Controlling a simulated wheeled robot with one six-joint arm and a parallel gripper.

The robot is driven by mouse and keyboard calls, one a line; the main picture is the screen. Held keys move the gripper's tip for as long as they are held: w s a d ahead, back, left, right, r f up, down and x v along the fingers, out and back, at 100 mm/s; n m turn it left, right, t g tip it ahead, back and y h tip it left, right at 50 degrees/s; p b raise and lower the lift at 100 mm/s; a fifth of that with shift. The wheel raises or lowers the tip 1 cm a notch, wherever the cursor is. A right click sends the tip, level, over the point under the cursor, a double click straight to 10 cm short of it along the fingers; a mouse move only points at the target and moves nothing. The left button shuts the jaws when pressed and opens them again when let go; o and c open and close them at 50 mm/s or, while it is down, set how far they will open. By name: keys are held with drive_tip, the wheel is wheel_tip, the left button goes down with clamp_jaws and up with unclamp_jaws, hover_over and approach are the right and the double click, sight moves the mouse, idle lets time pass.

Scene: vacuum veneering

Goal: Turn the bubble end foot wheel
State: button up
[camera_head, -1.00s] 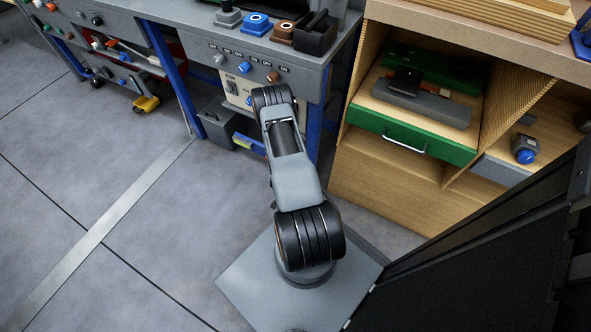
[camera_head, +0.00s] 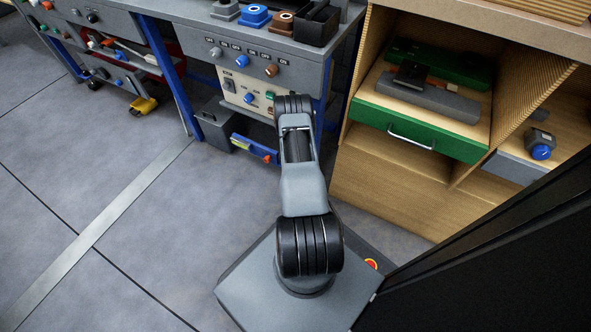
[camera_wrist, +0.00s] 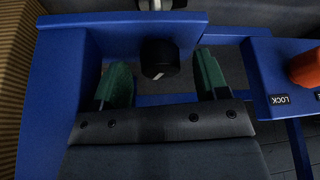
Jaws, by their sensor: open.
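In the wrist view, a black round knob (camera_wrist: 160,58) with a white mark stands against the blue frame. It looks like the bubble end foot wheel, though no label for it is readable. My gripper (camera_wrist: 162,82) is open, with one green fingertip to the left of the knob and one to the right. Gaps show between the knob and both fingers, and nothing is held. In the head view, my arm hides the gripper and the knob.
A blue block with a red-orange knob (camera_wrist: 305,68) and a LOCK label is close on the right in the wrist view. The head view shows a grey bench (camera_head: 290,60), a wooden cabinet with a green drawer (camera_head: 415,135), a yellow-blue bar (camera_head: 255,149) and clear floor at left.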

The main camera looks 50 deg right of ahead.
drive_tip(key=shift+d+f, duration=0.15)
drive_tip(key=shift+f, duration=0.25)
drive_tip(key=shift+c, duration=0.5)
drive_tip(key=c, duration=0.7)
drive_tip(key=shift+c, duration=0.6)
drive_tip(key=shift+w+m, duration=0.1)
drive_tip(key=shift+m, duration=0.2)
